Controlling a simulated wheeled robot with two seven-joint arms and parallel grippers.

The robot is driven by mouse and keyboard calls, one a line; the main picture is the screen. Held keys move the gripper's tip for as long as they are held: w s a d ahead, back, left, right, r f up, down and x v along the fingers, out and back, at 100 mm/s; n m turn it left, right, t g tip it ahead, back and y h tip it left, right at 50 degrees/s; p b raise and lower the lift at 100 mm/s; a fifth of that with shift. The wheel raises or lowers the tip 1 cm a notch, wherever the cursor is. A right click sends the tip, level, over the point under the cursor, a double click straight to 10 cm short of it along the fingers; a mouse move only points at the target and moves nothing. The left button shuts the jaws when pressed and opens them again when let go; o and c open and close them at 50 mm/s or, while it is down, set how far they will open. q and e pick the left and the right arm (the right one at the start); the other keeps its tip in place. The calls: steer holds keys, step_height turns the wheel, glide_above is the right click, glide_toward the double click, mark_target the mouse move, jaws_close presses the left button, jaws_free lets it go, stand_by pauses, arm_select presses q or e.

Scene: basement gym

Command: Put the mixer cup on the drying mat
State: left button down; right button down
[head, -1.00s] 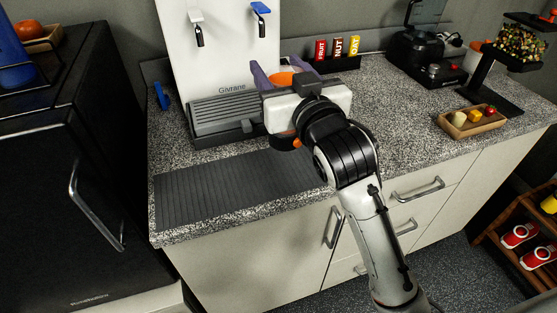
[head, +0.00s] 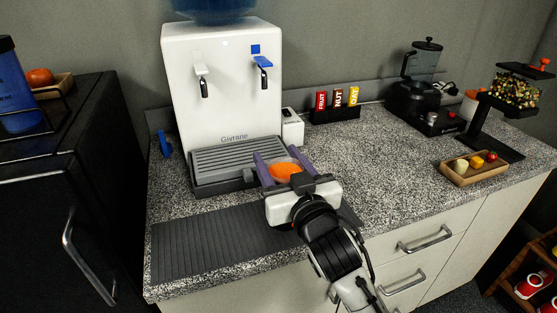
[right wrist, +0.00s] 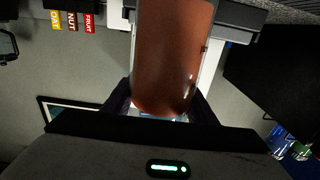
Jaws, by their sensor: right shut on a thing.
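The mixer cup, with an orange top (head: 284,171), is upright between the fingers of my right gripper (head: 284,168). In the right wrist view, the cup (right wrist: 172,55) is a brownish-orange, see-through cylinder with the dark fingers on both sides of it. The gripper is shut on it. The drying mat (head: 200,242) is a dark grey ribbed sheet flat at the counter's front left. The cup appears just behind the mat's right part, by the right end of the dispenser's drip tray; its height is unclear. The gripper body hides part of the mat. My left gripper is not in view.
A white water dispenser (head: 225,85) with a grey drip tray (head: 235,158) stands behind the mat. A small white box (head: 292,127) is beside it. A wooden tray (head: 474,172) with food pieces is at the right. The counter's middle is clear. A black fridge (head: 60,200) is left.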

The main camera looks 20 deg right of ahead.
steer(key=shift+r, duration=0.1)
steer(key=c, duration=0.8)
jaws_free()
steer(key=shift+o, duration=0.2)
steer(key=shift+s, duration=0.35)
steer(key=s+b, duration=0.1)
steer(key=s, duration=1)
steer(key=shift+s+d, duration=0.15)
steer(key=shift+d, duration=0.1)
